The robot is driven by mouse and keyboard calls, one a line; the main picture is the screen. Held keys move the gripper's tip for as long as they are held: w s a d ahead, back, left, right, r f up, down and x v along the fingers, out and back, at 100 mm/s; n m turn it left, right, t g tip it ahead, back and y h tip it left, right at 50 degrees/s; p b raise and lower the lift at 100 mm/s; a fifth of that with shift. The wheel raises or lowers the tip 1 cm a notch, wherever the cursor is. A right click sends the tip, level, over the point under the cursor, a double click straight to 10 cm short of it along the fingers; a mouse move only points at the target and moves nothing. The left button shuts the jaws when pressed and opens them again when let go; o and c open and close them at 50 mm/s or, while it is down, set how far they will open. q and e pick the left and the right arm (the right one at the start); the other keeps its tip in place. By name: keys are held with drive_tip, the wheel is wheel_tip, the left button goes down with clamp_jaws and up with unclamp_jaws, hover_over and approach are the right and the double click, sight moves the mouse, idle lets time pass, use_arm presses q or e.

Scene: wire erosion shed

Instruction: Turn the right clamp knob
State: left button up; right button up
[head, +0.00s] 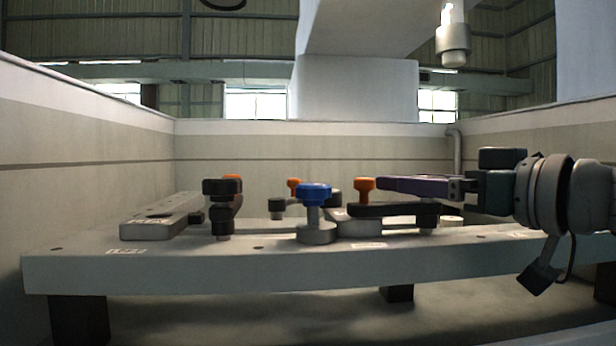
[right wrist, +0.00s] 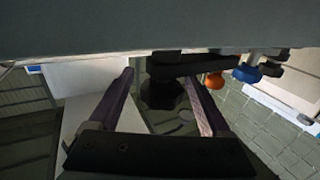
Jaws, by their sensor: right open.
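The right clamp has a long black arm (head: 395,210) with an orange knob (head: 364,184) at its left end, on the grey plate. My right gripper (head: 382,183) comes in from the right, level, its purple fingers just above that black arm. In the right wrist view, the gripper (right wrist: 165,90) is open, with a dark clamp knob (right wrist: 160,95) between its two spread fingers; I cannot tell whether they touch it. In the head view this knob is hidden behind the fingers. My left gripper is not in view.
A blue knob (head: 314,193) on a grey base stands left of the right clamp. The left clamp has a black knob (head: 221,187) with an orange one behind it. The raised grey plate (head: 190,272) sits in a walled tank (head: 80,130). A nozzle (head: 453,44) hangs above.

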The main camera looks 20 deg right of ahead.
drive_tip(key=shift+x, duration=0.9)
clamp_jaws()
